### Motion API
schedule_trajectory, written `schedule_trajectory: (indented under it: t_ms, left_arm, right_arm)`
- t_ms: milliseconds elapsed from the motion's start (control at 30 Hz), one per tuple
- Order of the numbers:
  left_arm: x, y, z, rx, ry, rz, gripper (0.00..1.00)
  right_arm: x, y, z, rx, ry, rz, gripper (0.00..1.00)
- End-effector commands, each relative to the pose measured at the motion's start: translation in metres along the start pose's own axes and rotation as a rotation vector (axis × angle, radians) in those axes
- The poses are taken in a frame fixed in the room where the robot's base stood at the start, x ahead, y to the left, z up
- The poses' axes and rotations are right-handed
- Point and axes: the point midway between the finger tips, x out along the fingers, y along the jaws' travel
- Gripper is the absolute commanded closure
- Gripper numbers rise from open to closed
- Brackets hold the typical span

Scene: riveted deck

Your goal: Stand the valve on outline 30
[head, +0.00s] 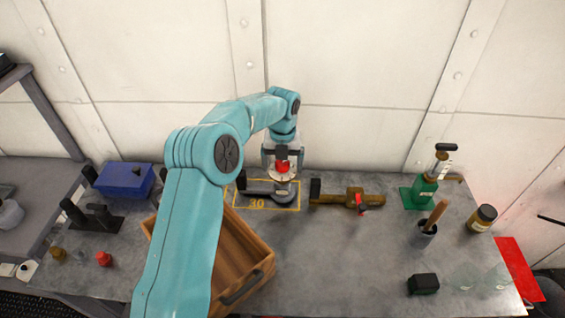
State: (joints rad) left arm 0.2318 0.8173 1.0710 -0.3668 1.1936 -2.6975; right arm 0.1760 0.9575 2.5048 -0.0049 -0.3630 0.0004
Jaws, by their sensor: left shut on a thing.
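Outline 30 (257,204) is a yellow rectangle with its number on the grey bench, near the wall. My left gripper (283,172) points down over this outline and is shut on a grey valve (284,191) with a red top and black ends. The valve looks upright, with its body over the outline and its right end near or past the outline's right edge. Whether its base touches the bench is hard to tell. The gripper hides part of it. My right gripper is not in view.
A brass fitting with a red handle (352,198) lies close right of the valve. A wooden crate (262,258) stands in front, partly behind my arm.

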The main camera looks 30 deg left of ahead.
Motion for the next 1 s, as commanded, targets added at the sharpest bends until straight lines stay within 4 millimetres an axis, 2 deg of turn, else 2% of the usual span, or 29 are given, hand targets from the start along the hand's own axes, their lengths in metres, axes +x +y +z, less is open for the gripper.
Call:
schedule_trajectory:
  t_ms: [367,400,433,667,767,867,1000]
  left_arm:
    - [0.007,0.0,0.0,0.0,-0.001,0.0,0.92]
    - [0.007,0.0,0.0,-0.001,-0.001,0.0,0.03]
    - [0.006,0.0,0.0,0.0,-0.001,0.0,0.0]
    - [0.007,0.0,0.0,0.0,0.001,0.0,0.0]
    - [0.0,0.0,0.0,0.0,-0.001,0.0,0.0]
    - [-0.017,0.0,0.001,0.0,-0.004,-0.002,0.0]
    - [-0.054,-0.001,0.001,-0.001,-0.007,-0.003,0.0]
  right_arm:
    - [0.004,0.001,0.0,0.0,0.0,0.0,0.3]
    - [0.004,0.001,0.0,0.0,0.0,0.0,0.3]
    - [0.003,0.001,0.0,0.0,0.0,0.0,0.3]
    - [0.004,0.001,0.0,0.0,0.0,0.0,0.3]
    - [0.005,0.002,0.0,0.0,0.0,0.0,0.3]
    - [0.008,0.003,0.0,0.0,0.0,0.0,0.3]
    - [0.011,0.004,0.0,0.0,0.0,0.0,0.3]
